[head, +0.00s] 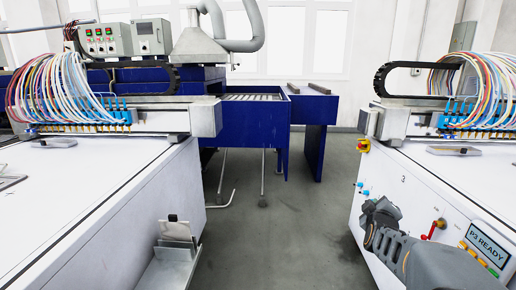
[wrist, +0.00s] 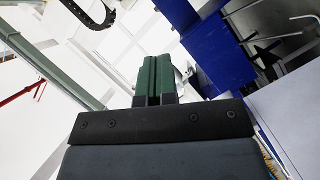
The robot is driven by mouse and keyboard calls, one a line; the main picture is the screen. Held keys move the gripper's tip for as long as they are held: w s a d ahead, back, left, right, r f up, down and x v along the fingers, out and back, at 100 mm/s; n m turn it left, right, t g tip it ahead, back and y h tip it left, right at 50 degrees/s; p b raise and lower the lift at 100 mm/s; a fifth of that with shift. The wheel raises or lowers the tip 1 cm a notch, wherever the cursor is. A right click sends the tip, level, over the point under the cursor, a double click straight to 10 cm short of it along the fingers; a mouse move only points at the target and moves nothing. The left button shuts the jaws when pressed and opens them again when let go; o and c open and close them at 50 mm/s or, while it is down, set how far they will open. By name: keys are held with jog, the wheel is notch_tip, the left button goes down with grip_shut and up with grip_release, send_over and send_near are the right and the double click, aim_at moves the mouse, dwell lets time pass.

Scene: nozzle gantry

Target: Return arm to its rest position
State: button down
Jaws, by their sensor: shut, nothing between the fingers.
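My gripper (wrist: 153,78) shows in the wrist view with its two green fingers pressed together and nothing between them. Behind the fingers, the wrist view is tilted and shows white walls and blue machinery, with no object near the fingertips. In the head view my arm (head: 425,258) reaches in from the lower right, in front of the right white machine (head: 395,195). The fingertips cannot be made out clearly in the head view.
The right machine carries a red-handled valve (head: 434,229), knobs and a "P3 READY" display (head: 486,245) close to my arm. A left white machine (head: 90,215) has a metal holder (head: 170,265) at its side. Grey floor (head: 275,230) lies clear between them. A blue machine (head: 265,122) stands behind.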

jog(key=s+a+r+m+g+y+p, duration=0.1)
jog(key=s+a+r+g+y+p, duration=0.1)
jog(key=s+a+r+y+p, duration=0.25)
jog(key=s+a+r+m+g+y+p, duration=0.1)
jog(key=s+a+r+g+p, duration=0.1)
jog(key=a+r+p, duration=0.45)
jog(key=s+a+r+m+g+y+p, duration=0.1)
jog(key=s+a+m+g+p, duration=0.1)
jog(key=s, duration=0.6)
jog(key=s+a+r+m+g+p, duration=0.1)
jog(key=s+a+m+g+p, duration=0.1)
jog(key=s+a+g+p, duration=0.3)
jog(key=s+a+p, duration=0.1)
jog(key=s+p, duration=0.1)
jog(key=shift+s+a+y, duration=0.3)
jog(key=shift+s+y, duration=0.05)
jog(key=shift+s, duration=0.05)
jog(key=shift+r, duration=0.15)
